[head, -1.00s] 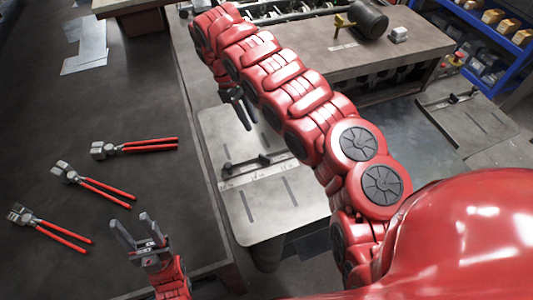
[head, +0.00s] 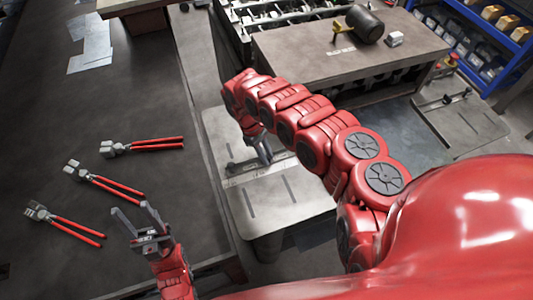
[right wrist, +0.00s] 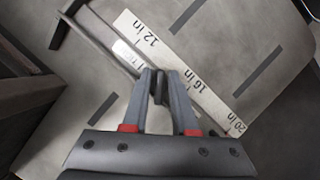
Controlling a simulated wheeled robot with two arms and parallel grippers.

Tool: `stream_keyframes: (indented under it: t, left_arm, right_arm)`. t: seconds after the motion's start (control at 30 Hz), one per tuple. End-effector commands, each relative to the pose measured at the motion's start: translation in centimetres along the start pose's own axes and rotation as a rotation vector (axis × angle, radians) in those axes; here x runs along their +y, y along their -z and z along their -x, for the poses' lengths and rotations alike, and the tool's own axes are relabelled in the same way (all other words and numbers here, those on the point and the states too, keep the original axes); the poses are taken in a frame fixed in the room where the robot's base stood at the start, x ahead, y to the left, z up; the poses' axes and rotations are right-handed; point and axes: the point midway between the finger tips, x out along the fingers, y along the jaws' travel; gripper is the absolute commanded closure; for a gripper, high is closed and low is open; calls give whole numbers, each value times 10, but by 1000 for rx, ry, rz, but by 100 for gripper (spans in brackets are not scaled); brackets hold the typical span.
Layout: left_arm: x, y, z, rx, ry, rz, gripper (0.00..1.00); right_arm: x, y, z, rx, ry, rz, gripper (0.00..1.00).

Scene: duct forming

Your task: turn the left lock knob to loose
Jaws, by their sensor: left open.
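A metal bed (head: 290,205) carries a grey bar with a ruled scale (head: 262,175); the scale also shows in the right wrist view (right wrist: 187,75). My right gripper (head: 266,158) is down at this bar. In the right wrist view the fingers of my right gripper (right wrist: 161,76) stand close on both sides of a small dark lock knob (right wrist: 159,88) and appear shut on it. The knob's setting cannot be read. Another dark fitting (head: 231,167) shows on the bar, left of the gripper. My left gripper (head: 140,217) is open and empty above the dark table.
Several red-handled pliers, one pair (head: 142,147) at the top, lie on the dark table (head: 130,60) at the left. A mallet (head: 364,24) lies on a bench (head: 330,68) behind my right arm. Blue shelving (head: 490,45) stands at the back right.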

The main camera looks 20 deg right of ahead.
Motion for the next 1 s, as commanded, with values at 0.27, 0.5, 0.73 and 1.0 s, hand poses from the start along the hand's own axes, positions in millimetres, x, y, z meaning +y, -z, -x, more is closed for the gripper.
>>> stream_keyframes:
  t: [0.27,0.5,0.73,1.0]
  left_arm:
    - [0,0,0,0,0,0,50]
    - [0,0,0,0,0,0,50]
    - [0,-1,6,0,0,0,50]
    - [1,-2,14,0,0,0,50]
  right_arm:
    - [0,0,0,0,0,0,97]
    - [0,0,0,0,0,0,100]
    - [1,2,0,3,-30,62,100]
    - [2,1,1,1,-123,288,100]
